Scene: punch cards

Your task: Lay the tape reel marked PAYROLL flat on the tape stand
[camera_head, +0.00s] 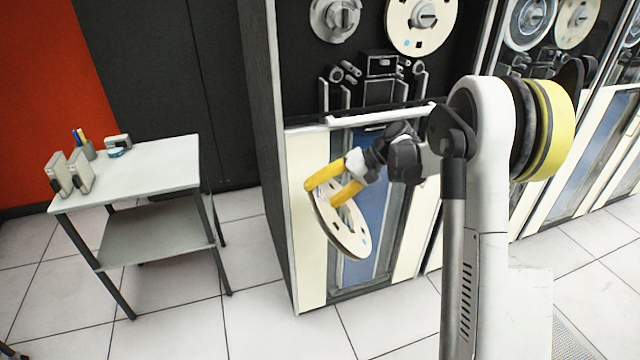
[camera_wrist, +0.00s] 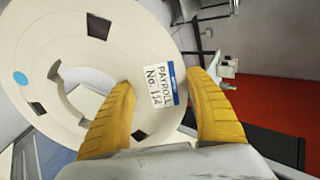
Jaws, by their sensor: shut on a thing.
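The PAYROLL tape reel (camera_head: 343,232) is a cream disc with an open hub and dark slots, held tilted in the air. In the wrist view the reel (camera_wrist: 60,75) shows a label reading PAYROLL No. 112 and a blue dot. My gripper (camera_head: 328,189) has yellow fingers shut on the reel's rim, one finger through the hub side and one outside; it also shows in the wrist view (camera_wrist: 162,115). The tape stand appears to be the grey two-shelf table (camera_head: 165,165) at left in the head view, well apart from the reel.
The stand's top holds two upright grey boxes (camera_head: 69,173), a pen cup (camera_head: 86,150) and small items at its left and back; its right front is clear. A tape cabinet (camera_head: 300,200) stands close behind the reel. Open floor lies between cabinet and stand.

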